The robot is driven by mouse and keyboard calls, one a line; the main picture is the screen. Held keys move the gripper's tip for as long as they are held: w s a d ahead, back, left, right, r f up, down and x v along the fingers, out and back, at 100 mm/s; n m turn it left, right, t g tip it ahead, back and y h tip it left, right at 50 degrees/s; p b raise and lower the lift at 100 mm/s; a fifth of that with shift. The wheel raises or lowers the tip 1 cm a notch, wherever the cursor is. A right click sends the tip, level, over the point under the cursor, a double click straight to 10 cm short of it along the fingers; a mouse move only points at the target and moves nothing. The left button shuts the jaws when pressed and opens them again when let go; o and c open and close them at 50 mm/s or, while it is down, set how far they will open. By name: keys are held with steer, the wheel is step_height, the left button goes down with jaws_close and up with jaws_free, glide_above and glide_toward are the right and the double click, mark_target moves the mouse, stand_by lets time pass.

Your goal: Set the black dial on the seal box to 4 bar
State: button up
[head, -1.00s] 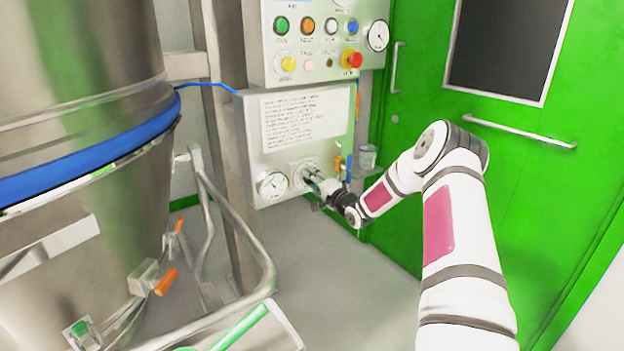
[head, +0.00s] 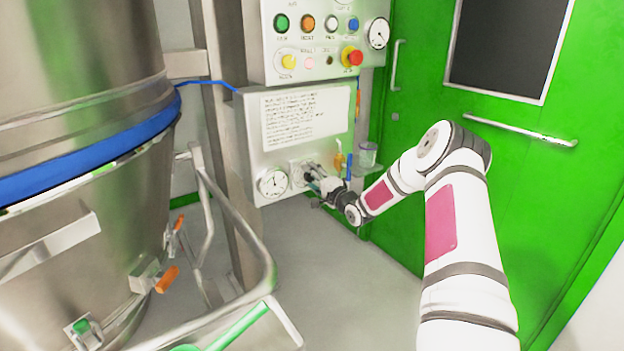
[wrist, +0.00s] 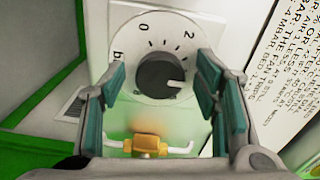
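The black dial (wrist: 158,73) sits on a round white scale plate (wrist: 125,38) on the seal box (head: 290,98). In the wrist view its white pointer mark faces right and slightly down. The numerals 0 and 2 show above it; the right finger hides the scale in the pointer's direction, so I cannot read the setting. My gripper (wrist: 158,90) is open, its teal-padded fingers left and right of the dial with visible gaps. In the head view my gripper (head: 315,180) is at the box's lower front and partly covers the dial.
A round gauge (head: 273,182) is left of the dial. A yellow-handled valve (wrist: 146,144) lies close below the dial in the wrist view. A clear cup (head: 367,155) is on the box's right side. A button panel (head: 318,45) with a red button (head: 352,56) is above.

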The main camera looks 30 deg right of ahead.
steer(key=s, duration=1.2)
steer(key=shift+d, duration=0.2)
